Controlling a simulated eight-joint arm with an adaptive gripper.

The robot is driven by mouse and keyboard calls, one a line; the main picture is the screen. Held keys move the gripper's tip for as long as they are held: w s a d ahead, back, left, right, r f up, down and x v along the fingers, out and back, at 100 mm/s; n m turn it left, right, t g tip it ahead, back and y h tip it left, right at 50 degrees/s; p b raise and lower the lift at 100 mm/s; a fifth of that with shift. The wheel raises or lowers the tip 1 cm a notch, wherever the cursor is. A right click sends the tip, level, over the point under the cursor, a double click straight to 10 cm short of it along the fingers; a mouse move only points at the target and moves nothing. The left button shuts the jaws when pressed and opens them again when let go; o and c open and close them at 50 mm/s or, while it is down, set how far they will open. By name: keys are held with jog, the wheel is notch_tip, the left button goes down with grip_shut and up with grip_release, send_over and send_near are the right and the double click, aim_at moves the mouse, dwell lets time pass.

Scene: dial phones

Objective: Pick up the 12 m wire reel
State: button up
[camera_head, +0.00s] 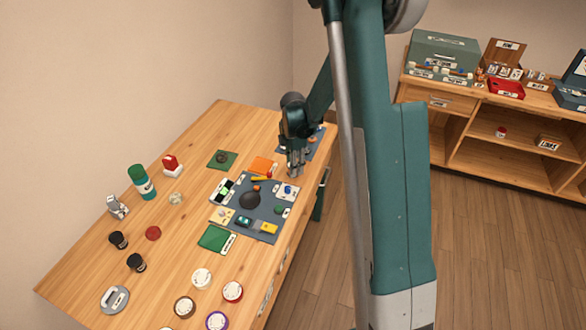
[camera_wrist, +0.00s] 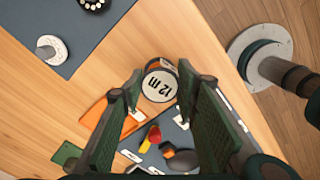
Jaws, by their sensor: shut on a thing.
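The 12 m wire reel (camera_wrist: 158,86) shows in the wrist view as a round reel with a white "12 m" label and some dark and orange on its side. My gripper (camera_wrist: 160,74) has its two green fingers closed on either side of it. In the head view my gripper (camera_head: 296,170) is over the right edge of the wooden table, near the orange card. There the reel is mostly hidden by the fingers. I cannot tell whether it touches the table.
A dark grey mat (camera_head: 262,222) with several small objects lies beside my gripper. Several round labelled reels, such as a red one (camera_head: 233,291), stand at the table's front. A green bottle (camera_head: 141,182) stands at left. Shelves (camera_head: 480,165) stand at right.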

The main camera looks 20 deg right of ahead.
jog(key=shift+r, duration=0.1)
jog(key=shift+r+p, duration=0.55)
jog(key=shift+r, duration=4.4)
